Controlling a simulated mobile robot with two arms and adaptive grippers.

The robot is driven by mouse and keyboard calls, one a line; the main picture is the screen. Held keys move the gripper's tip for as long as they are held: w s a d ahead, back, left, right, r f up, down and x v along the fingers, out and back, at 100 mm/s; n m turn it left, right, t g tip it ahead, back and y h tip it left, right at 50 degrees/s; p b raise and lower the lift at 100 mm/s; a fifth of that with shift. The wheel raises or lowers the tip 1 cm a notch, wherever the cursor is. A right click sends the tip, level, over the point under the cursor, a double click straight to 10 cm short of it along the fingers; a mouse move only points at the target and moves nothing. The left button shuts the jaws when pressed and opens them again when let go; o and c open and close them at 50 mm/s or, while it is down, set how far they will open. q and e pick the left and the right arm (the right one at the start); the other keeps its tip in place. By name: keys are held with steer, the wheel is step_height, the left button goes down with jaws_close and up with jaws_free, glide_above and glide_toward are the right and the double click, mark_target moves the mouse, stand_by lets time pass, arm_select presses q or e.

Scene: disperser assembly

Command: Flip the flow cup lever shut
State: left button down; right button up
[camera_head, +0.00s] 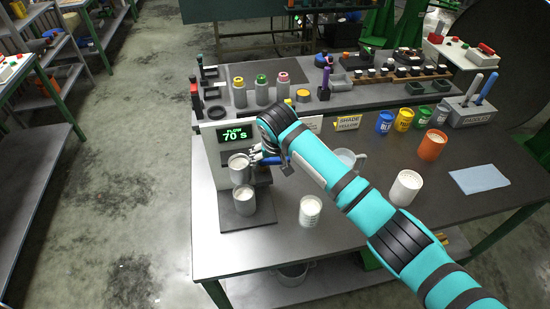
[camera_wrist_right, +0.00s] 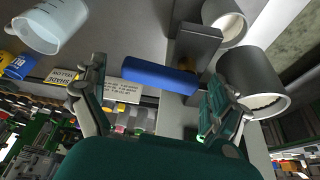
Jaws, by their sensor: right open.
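The flow cup stand, with a green display (camera_head: 233,135) reading FLOW 70 s, stands at the left of the bench. A grey cup (camera_head: 239,163) with pale contents sits high on it, and a second cup (camera_head: 245,201) stands below on the dark base. My right gripper (camera_head: 262,158) is beside the upper cup, partly hidden by its arm. In the wrist view the blue lever (camera_wrist_right: 160,77) lies between the open fingers of my right gripper (camera_wrist_right: 158,80), joined to a dark block (camera_wrist_right: 197,52). I cannot tell whether the fingers touch it. My left gripper is not in view.
A white cup (camera_head: 310,211) stands right of the stand, and a clear jug (camera_head: 347,160) is behind my arm. Another white cup (camera_head: 405,188), an orange cup (camera_head: 432,145) and a blue cloth (camera_head: 480,179) are farther right. The bench front is mostly free.

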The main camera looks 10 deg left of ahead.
steer(key=shift+a, duration=0.1)
steer(key=v, duration=0.8)
